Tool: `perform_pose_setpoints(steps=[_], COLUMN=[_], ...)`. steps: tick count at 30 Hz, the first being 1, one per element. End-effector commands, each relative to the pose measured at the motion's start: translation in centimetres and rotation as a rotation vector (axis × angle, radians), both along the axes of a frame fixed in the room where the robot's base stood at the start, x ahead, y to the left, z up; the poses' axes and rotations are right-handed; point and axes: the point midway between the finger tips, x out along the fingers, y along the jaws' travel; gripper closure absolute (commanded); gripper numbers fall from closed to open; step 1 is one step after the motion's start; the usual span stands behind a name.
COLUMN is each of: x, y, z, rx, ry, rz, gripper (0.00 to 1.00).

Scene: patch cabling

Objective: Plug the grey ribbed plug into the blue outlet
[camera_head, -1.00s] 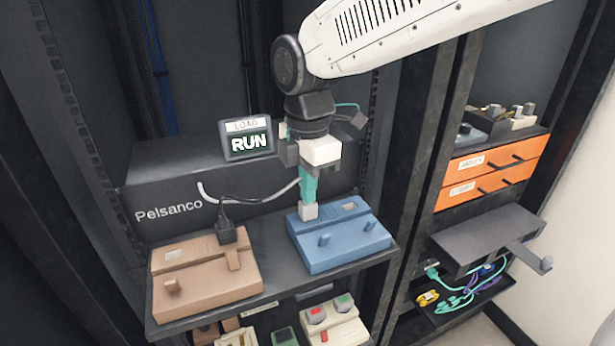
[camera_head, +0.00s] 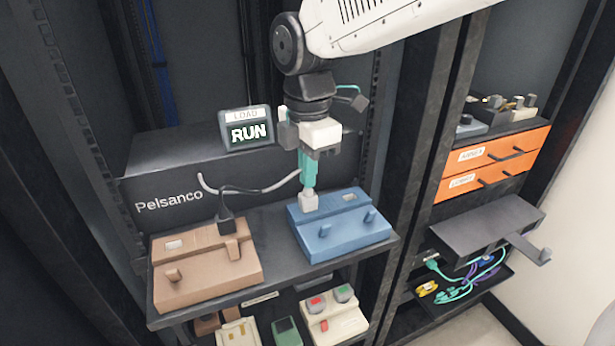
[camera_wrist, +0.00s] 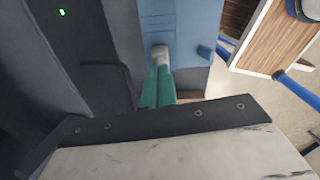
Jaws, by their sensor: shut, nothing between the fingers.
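The blue outlet (camera_head: 340,232) sits on the right of the dark shelf. A small light-grey block, seemingly the grey plug (camera_head: 308,202), stands on its left part; its ribs and seating depth are not clear. My gripper (camera_head: 308,186) points down with its teal fingers shut, their tips right at the top of this block. Whether they touch it is hidden. A grey cable (camera_head: 265,190) runs from the left to behind the fingers. In the wrist view, the grey block (camera_wrist: 160,54) shows just beyond the teal fingers, against the blue outlet (camera_wrist: 188,25).
A brown outlet (camera_head: 200,275) with a black plug (camera_head: 226,228) stands left on the shelf (camera_head: 275,272). A RUN display (camera_head: 246,133) is behind it. Two short blue levers (camera_head: 371,216) rise from the blue outlet's front. Orange drawers (camera_head: 493,166) and a cable tray are right.

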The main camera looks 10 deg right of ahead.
Motion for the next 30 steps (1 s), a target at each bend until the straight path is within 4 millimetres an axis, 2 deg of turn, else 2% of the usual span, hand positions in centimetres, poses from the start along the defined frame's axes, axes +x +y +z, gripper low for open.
perform_pose_setpoints(steps=[10, 18, 22, 27, 30], x=[0.0, 0.0, 0.0, 0.0, -0.9], y=[0.0, 0.0, 0.1, 0.1, -0.5], z=[2.6, 7.1, 8.4, 8.8, 7.1], rx=[0.001, 0.002, 0.001, 0.002, -0.014], ry=[-0.003, -0.004, -0.002, -0.004, 0.017], rz=[0.0, 0.0, -0.002, -0.134, -0.329], gripper=[1.0, 1.0, 1.0, 1.0, 1.0])
